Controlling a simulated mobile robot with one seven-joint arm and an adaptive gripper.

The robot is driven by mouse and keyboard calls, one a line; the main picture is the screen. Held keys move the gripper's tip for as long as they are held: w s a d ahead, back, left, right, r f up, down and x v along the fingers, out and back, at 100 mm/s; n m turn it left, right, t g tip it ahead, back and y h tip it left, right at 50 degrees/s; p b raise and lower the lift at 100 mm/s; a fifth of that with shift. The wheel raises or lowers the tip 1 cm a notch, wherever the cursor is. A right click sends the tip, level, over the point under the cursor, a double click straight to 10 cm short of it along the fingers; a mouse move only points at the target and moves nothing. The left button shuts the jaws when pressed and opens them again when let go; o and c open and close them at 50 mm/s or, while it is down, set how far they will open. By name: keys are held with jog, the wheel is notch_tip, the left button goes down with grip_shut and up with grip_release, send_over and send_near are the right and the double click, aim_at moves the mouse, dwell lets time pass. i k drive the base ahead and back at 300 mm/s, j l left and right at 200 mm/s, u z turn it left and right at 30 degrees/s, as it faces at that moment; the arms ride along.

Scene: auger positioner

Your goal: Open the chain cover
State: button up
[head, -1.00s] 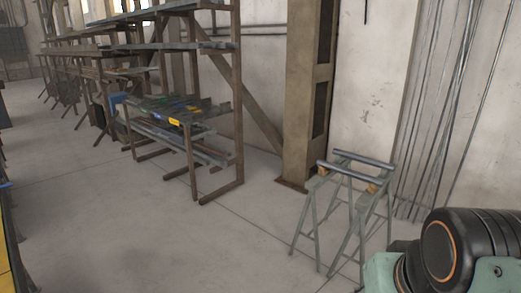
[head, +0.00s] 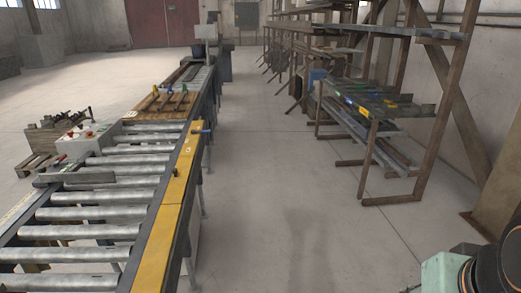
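The chain cover appears to be the long yellow panel (head: 171,218) along the near right side of the roller conveyor (head: 87,231). It lies flat along the conveyor's edge and looks closed. A small dark knob (head: 176,173) stands on it, and a blue handle (head: 201,131) sticks out to the right near its far end. Part of my arm shows at the bottom right corner of the head view, well to the right of the yellow panel. My gripper is out of view.
A wooden board with clamps (head: 163,104) lies on the conveyor. A control box (head: 84,133) with buttons stands on its left. A metal storage rack (head: 373,99) lines the right wall. The concrete floor (head: 292,215) between conveyor and rack is clear.

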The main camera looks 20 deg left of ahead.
aim_at(175, 192)
jog(key=i+j+u, duration=0.1)
jog(key=i+u, duration=0.35)
jog(key=i+l+u, duration=0.1)
jog(key=i+u, duration=0.35)
